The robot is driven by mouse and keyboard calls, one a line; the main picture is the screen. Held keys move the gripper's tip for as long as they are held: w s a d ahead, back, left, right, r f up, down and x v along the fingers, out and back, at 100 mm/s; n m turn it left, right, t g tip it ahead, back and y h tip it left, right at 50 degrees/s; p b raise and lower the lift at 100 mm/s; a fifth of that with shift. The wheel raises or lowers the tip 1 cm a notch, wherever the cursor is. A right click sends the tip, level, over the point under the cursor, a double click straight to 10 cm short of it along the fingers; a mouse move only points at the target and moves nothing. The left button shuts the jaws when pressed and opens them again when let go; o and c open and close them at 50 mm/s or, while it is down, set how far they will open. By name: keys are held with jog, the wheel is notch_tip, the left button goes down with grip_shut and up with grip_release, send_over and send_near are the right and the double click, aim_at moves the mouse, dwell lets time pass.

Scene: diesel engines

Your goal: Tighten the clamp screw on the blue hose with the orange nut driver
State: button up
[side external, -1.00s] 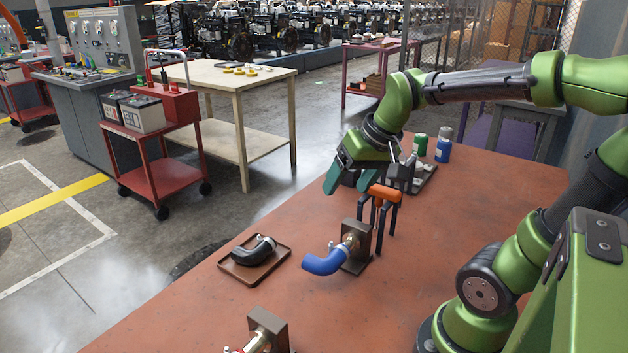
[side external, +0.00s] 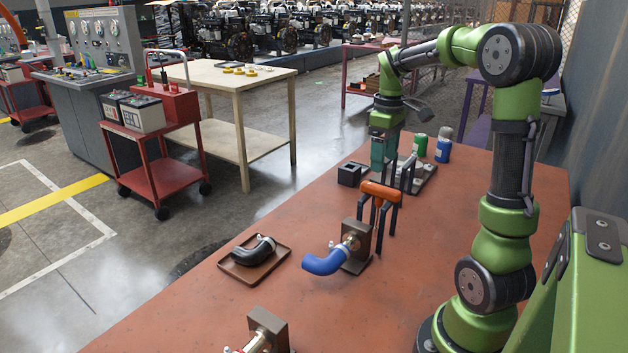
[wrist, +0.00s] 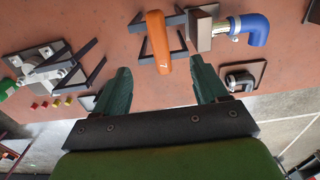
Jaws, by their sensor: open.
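The blue hose (side external: 322,265) is fitted to a pipe stub on a brown block (side external: 358,238); in the wrist view the hose (wrist: 254,30) is at upper right. My gripper (side external: 384,158) points down behind the driver. In the wrist view its teal fingers (wrist: 160,85) are apart and empty, with the driver beyond them.
A black hose (side external: 256,250) lies in a brown tray (side external: 238,272). Another brown block (side external: 268,328) is at the front edge. The right-centre tabletop is clear.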

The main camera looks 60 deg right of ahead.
aim_at(381, 187)
jog(key=shift+f, duration=4.15)
grip_shut()
jog(key=shift+r, duration=0.1)
notch_tip(381, 187, up, 16)
